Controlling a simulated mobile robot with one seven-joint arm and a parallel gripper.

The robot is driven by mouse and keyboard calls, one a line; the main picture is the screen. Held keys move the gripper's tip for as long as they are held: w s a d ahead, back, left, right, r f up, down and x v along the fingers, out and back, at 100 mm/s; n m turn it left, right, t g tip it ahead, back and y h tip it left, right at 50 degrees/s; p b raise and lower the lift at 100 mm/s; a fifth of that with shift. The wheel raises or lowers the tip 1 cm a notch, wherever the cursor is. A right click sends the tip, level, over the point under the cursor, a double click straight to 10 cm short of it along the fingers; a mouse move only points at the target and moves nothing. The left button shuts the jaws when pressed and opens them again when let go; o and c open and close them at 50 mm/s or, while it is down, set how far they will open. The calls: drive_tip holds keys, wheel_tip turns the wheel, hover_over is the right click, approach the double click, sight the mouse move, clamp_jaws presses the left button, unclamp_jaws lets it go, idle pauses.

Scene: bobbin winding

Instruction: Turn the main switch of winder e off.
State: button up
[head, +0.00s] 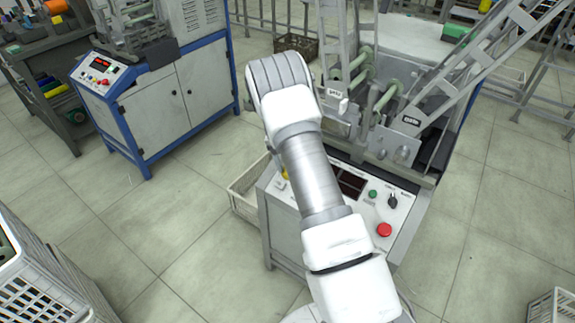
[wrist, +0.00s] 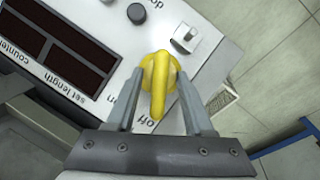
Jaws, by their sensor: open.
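The yellow rotary switch (wrist: 159,82) is on the light control panel (wrist: 120,40) in the wrist view. Its long handle lies between my gripper's fingers, with its narrow end towards the gripper's base, near a printed "off". My gripper (wrist: 157,88) is open, with one finger on each side of the switch; I cannot tell whether either finger touches it. In the head view my arm covers the gripper and most of this part of the panel. A small bit of yellow (head: 284,174) shows left of the arm. The winder (head: 411,222) fills the centre right; its letter is not readable.
A toggle switch (wrist: 186,38), a black knob (wrist: 137,13) and dark displays (wrist: 58,50) are close by. A red button (head: 384,230) and green button (head: 373,194) sit at the panel's right. Another winder (head: 165,105) stands left; a crate (head: 245,205) is beside this one.

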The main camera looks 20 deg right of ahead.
drive_tip(key=p+v, duration=0.3)
drive_tip(key=v, duration=1.4)
drive_tip(key=shift+r, duration=0.15)
drive_tip(key=s+a+r+n+t+y+p, duration=0.1)
drive_tip(key=s+r+p, duration=0.1)
drive_tip(key=s+r, duration=0.45)
drive_tip(key=s+a+r+n+t+p, duration=0.15)
drive_tip(key=s+r, duration=0.25)
drive_tip(key=r, duration=0.6)
drive_tip(key=s+a+r+t+y+p, duration=0.1)
drive_tip(key=s+a+r+p, duration=0.1)
drive_tip(key=s+r, duration=0.45)
drive_tip(key=s+a+r+n+t+p, duration=0.1)
drive_tip(key=s+a+r+p, duration=0.1)
drive_tip(key=s, duration=0.7)
drive_tip(key=s+a+r+n+t+p, duration=0.2)
drive_tip(key=s+r, duration=0.3)
drive_tip(key=s, duration=0.5)
drive_tip(key=shift+p, duration=0.55)
